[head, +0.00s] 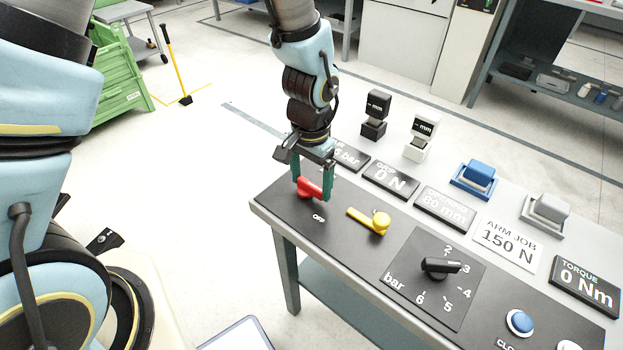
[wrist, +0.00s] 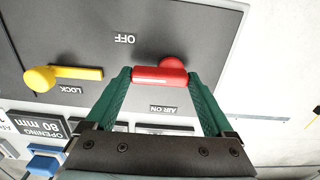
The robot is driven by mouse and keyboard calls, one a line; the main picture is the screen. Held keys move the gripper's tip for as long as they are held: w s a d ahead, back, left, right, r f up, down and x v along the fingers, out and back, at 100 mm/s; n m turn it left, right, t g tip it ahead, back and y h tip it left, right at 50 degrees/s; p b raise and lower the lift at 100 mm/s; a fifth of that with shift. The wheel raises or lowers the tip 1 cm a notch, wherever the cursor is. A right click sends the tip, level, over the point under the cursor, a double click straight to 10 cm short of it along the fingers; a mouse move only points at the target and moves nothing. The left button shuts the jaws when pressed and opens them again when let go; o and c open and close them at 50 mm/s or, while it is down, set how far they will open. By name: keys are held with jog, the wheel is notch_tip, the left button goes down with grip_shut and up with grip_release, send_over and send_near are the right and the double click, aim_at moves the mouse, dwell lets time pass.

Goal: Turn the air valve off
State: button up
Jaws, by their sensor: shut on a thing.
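The air valve is a red lever handle (head: 308,187) on the black panel at the left end of the bench. It also shows in the wrist view (wrist: 160,76), lying crosswise between the OFF and AIR ON labels. My gripper (head: 312,190) reaches down from above with its green fingers on both ends of the red handle, shut on it. In the wrist view the fingertips (wrist: 159,80) flank the handle left and right. The OFF label (head: 319,217) is on the near side of the handle. The AIR ON label (wrist: 162,110) shows between the fingers.
A yellow LOCK lever (head: 372,221) sits just right of the red handle. Further right are a black bar dial (head: 440,267) and a blue button (head: 520,322). Display plates, including 0 N (head: 391,180), line the panel's back edge. Open floor lies left of the bench.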

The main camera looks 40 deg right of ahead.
aim_at(310, 184)
dwell(0.6)
jog(key=o, duration=1.1)
jog(key=shift+r, duration=0.15)
notch_tip(310, 184, up, 11)
jog(key=shift+f+b, duration=0.2)
jog(key=shift+b, duration=0.3)
jog(key=shift+a, duration=0.1)
jog(key=w+a+r+n+t, duration=0.1)
jog(key=w+a+n, duration=0.4)
jog(key=w+a, duration=0.45)
jog(key=w+a+r+n, duration=0.2)
jog(key=w+a+n, duration=0.3)
jog(key=a, duration=0.8)
jog(key=a+n, duration=0.1)
jog(key=a, duration=0.3)
jog(key=a+n, duration=0.1)
jog(key=a, duration=0.2)
jog(key=a+n, duration=0.1)
jog(key=a, duration=0.3)
jog(key=shift+w+a+r+n+t, duration=0.15)
jog(key=shift+a+n+t, duration=0.15)
